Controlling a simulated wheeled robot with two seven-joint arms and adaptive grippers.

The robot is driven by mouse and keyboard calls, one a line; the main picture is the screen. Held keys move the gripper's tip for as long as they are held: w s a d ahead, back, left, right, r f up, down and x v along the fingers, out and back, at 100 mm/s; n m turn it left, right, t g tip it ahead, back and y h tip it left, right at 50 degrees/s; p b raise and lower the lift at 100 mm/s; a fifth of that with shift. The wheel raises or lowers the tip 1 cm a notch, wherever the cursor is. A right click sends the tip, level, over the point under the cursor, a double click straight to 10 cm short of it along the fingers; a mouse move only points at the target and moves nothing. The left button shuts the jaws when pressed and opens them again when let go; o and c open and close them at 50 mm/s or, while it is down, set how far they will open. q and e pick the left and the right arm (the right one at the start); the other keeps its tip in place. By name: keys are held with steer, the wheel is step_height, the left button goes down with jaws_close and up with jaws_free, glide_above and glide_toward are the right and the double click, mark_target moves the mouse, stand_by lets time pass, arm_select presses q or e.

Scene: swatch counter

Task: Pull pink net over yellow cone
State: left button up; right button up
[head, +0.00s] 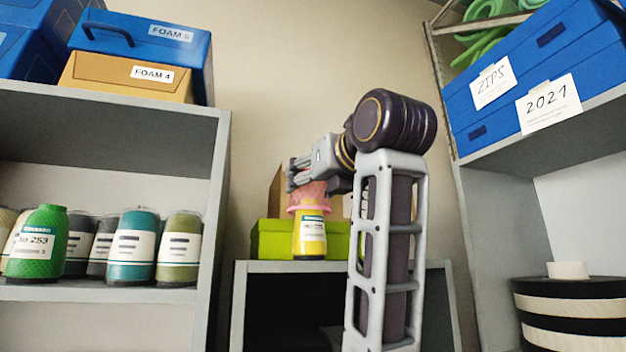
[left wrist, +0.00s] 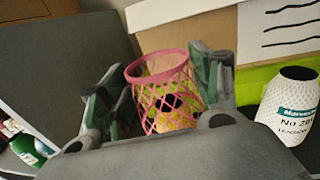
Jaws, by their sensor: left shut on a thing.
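The yellow cone (head: 311,246) stands upright on the low grey shelf in the head view, with a white and teal label. The pink net (head: 308,195) is directly above it, its flared lower rim at the upper part of the cone. The cone's top is hidden, and I cannot tell how much is inside the net. My left gripper (head: 300,178) reaches in from the right and is shut on the net. In the left wrist view the net (left wrist: 160,88) shows as an open mesh tube between the finger pads of my left gripper (left wrist: 155,95). My right gripper is not in view.
A lime green box (head: 270,240) stands just behind the cone. A white netted cone (left wrist: 292,105) stands beside it in the left wrist view. Left shelves hold several netted cones, including a green one (head: 41,243). Black and white rolls (head: 570,310) sit at right.

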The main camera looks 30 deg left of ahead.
mark_target(315, 214)
arm_select(q)
steer(key=shift+f+b, duration=0.65)
steer(key=shift+f, duration=0.35)
steer(key=shift+f+b, duration=0.45)
steer(key=shift+f, duration=0.15)
steer(key=shift+f+b, duration=0.55)
steer(key=shift+f, duration=0.25)
steer(key=shift+f+b, duration=0.45)
steer(key=shift+f, duration=0.15)
steer(key=shift+f, duration=0.3)
steer(key=o, duration=0.7)
steer(key=shift+o, duration=0.4)
